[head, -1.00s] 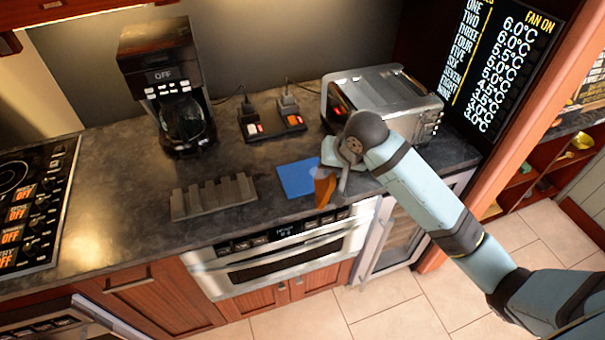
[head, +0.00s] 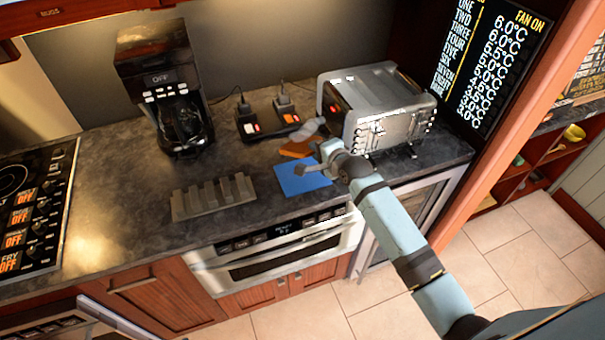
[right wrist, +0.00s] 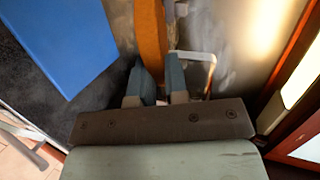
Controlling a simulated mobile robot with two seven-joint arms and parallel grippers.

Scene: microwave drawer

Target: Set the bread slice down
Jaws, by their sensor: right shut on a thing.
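The bread slice (head: 298,149) is orange-brown and is partly covered by my right gripper in the head view. My right gripper (head: 309,149) is shut on it, just behind the blue square (head: 300,178) on the counter. In the right wrist view the slice (right wrist: 151,38) shows edge-on between the two fingers (right wrist: 157,84), with the blue square (right wrist: 66,42) to its left. I cannot tell whether the slice touches the counter. My left gripper is not in view.
A metal toaster oven (head: 375,105) stands to the right of my gripper, close by. A power strip (head: 268,122) lies behind left. A grey slotted rack (head: 213,198) is at left, and a coffee maker (head: 165,90) is behind it. The counter's front edge is near.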

